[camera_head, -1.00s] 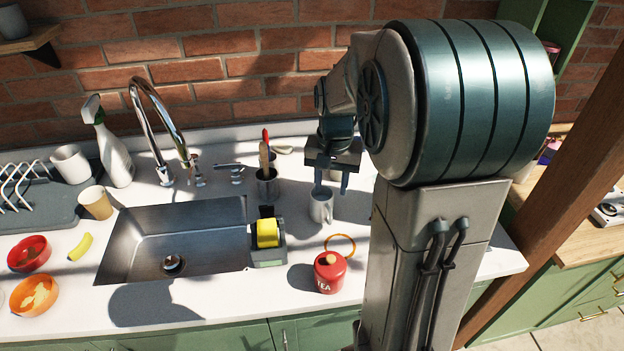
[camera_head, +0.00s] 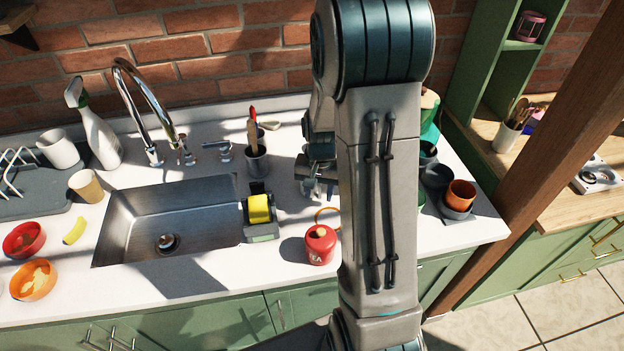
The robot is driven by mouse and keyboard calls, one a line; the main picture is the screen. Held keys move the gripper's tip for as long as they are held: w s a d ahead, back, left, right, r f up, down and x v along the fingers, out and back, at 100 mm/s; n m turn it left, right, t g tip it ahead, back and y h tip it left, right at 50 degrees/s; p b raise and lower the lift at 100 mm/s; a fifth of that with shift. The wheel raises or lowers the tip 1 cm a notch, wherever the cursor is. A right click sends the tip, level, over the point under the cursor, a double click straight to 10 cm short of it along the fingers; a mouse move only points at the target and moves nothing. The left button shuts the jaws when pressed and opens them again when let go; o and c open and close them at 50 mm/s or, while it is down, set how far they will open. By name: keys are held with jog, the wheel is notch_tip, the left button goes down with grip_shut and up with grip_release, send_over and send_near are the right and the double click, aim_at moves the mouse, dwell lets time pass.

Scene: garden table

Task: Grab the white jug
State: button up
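My gripper (camera_head: 318,186) is low over the counter, right of the sink and behind the red tea tin, partly hidden by my own arm. The pale jug that stood under it a second ago is now almost wholly covered by the gripper and arm. I cannot make out whether the fingers are around it or beside it, or how far apart they are. Another white cup-like vessel (camera_head: 58,149) stands at the far left by the dish rack, well away from the gripper.
A red tea tin (camera_head: 320,246) and an orange ring (camera_head: 327,216) are in front of the gripper. A utensil pot (camera_head: 256,164) and a yellow sponge in a holder (camera_head: 259,210) are to its left, beside the sink (camera_head: 168,222). Dark cups and an orange cup (camera_head: 460,195) stand right.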

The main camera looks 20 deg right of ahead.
jog(key=shift+f, duration=0.75)
grip_shut()
jog(key=shift+r, duration=0.15)
jog(key=shift+r, duration=1)
jog(key=shift+w+r+b, duration=0.1)
jog(key=shift+r+b, duration=0.4)
jog(key=shift+r, duration=0.4)
jog(key=d+r+b, duration=0.2)
jog(key=d+r, duration=0.5)
jog(key=d, duration=0.4)
jog(key=shift+w+d, duration=0.25)
jog(key=shift+w, duration=0.1)
